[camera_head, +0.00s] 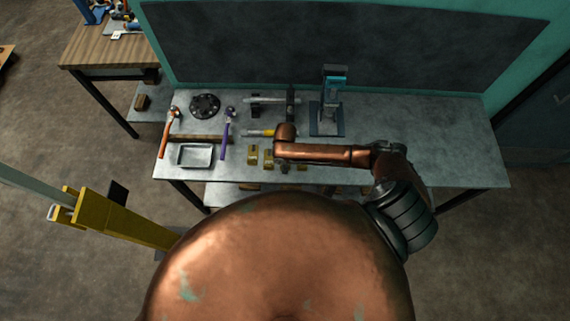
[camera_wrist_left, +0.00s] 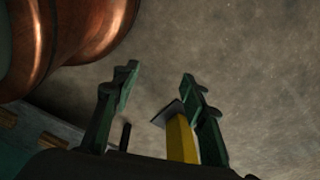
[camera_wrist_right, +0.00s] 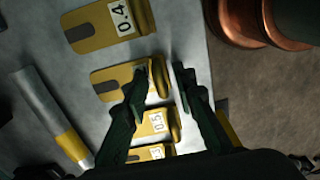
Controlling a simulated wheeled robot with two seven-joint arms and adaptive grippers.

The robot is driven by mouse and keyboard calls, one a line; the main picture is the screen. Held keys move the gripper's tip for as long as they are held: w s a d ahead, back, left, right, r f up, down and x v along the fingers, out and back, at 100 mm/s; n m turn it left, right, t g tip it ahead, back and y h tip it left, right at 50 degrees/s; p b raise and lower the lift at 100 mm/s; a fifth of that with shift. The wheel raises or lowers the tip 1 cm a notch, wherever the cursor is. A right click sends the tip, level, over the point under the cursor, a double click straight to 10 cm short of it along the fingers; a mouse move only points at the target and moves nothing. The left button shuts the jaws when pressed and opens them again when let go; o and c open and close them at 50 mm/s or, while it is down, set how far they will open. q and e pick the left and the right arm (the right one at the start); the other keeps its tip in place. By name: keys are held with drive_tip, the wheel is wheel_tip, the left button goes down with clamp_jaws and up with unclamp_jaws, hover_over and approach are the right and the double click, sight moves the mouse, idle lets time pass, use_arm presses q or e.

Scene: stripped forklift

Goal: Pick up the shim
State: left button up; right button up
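Several brass-yellow shims with raised end blocks and white number labels lie in a row on the grey workbench (camera_head: 420,150). In the right wrist view the top shim (camera_wrist_right: 95,28) reads 0.4. The second shim (camera_wrist_right: 110,82) has its label covered by a finger. A third shim (camera_wrist_right: 150,124) seems to read 0.5, and another (camera_wrist_right: 150,153) is partly hidden. My right gripper (camera_wrist_right: 160,70) is open over the row, with the second shim's end block between its fingers; contact is unclear. My left gripper (camera_wrist_left: 160,85) is open and empty.
On the bench are a metal tray (camera_head: 181,163), an orange-handled hammer (camera_head: 165,138), a purple-handled hammer (camera_head: 225,140), a black flanged disc (camera_head: 205,105) and a stand (camera_head: 328,115). A yellow-tipped rod (camera_wrist_right: 45,105) lies beside the shims. The bench's right side is clear.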

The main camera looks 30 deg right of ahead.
clamp_jaws()
use_arm(q)
drive_tip(key=shift+s+f, duration=0.1)
drive_tip(key=shift+s, duration=1)
drive_tip(key=shift+w, duration=0.25)
use_arm(e)
drive_tip(key=shift+r, duration=0.15)
